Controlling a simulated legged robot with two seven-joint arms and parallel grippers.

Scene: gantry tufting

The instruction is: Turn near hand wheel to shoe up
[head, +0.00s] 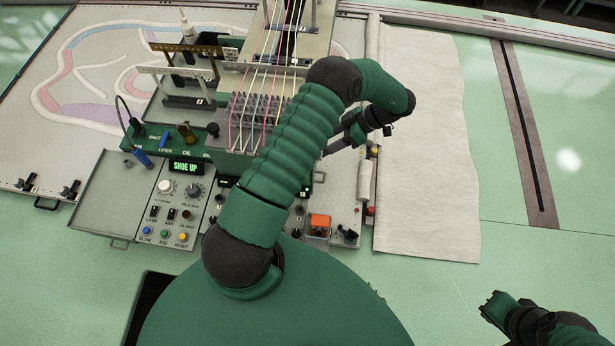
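A lit display (186,167) on the control panel reads "SHOE UP" in green. I cannot make out the near hand wheel for certain; my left arm covers much of the machine's middle. My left gripper (337,143) is at the right side of the tufting head (262,108), its fingers pointing down and to the left. Whether it touches anything there, or is open or shut, cannot be told. My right gripper (493,306) is low at the right, over the green floor and away from the machine. Its finger opening is too small to tell.
The control panel (158,226) carries knobs, switches and coloured buttons. An orange switch (319,222) sits right of my arm. Coloured yarns (280,40) run down into the head. A pale cloth (420,150) lies at the right, beside a slotted rail (524,130).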

